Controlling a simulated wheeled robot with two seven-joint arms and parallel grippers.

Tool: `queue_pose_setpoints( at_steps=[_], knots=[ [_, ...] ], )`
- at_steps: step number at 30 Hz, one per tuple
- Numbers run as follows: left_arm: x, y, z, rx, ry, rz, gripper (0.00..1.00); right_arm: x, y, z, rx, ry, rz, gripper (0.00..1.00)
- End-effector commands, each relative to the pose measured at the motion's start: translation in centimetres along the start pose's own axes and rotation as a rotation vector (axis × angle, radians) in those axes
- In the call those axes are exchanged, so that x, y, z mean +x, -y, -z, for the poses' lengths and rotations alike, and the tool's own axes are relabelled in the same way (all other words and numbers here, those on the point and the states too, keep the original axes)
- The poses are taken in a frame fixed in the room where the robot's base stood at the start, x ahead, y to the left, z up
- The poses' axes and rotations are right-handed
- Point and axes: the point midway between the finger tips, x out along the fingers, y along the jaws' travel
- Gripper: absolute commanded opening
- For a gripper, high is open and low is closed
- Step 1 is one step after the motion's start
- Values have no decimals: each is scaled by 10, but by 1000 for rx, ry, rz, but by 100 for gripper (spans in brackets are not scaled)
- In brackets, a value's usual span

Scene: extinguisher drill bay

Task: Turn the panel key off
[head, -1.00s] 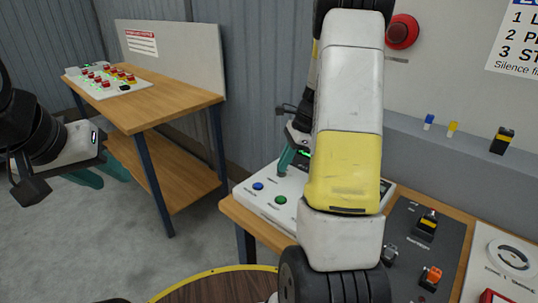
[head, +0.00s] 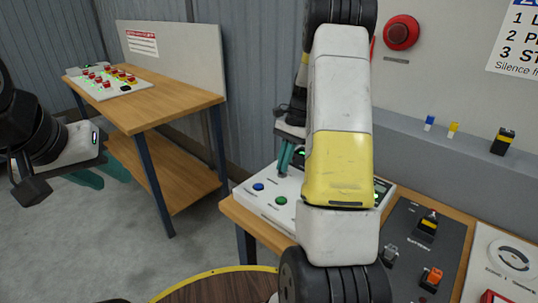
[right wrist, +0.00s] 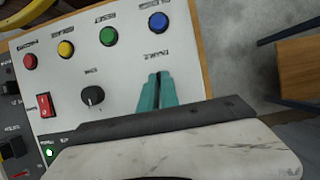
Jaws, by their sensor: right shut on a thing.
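The white control panel (head: 268,212) stands on the wooden bench, partly behind my right arm. My right gripper (head: 285,157) reaches down to its far left part. In the right wrist view, its teal fingers (right wrist: 157,78) are close together at the panel, beside a small printed label. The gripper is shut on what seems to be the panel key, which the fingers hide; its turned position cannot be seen. A black knob (right wrist: 92,95) and a red rocker switch (right wrist: 44,105) are apart from the fingers. My left gripper (head: 104,170) is open and empty, away at the left.
Blue (right wrist: 159,21), green (right wrist: 109,36), yellow (right wrist: 66,48) and red (right wrist: 30,61) buttons line the panel. A dark switch plate (head: 408,235) lies to the right. Another bench (head: 165,105) with a button board (head: 108,82) stands at the back left.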

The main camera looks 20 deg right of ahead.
Motion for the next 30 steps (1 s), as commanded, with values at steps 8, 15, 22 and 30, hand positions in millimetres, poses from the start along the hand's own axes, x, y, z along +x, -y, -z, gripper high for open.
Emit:
queue_pose_setpoints(
  at_steps=[8,15,22,30],
  knots=[
    [0,0,0,0,0,0,36,-1,1,0,-14,-2,-3,0],
    [0,0,0,0,0,0,36,-1,1,0,-14,-3,-3,11],
    [0,0,0,0,0,0,36,-1,0,0,-13,-2,-3,27],
    [0,0,0,0,0,0,36,-9,1,0,-12,-3,-2,27]
  ],
)
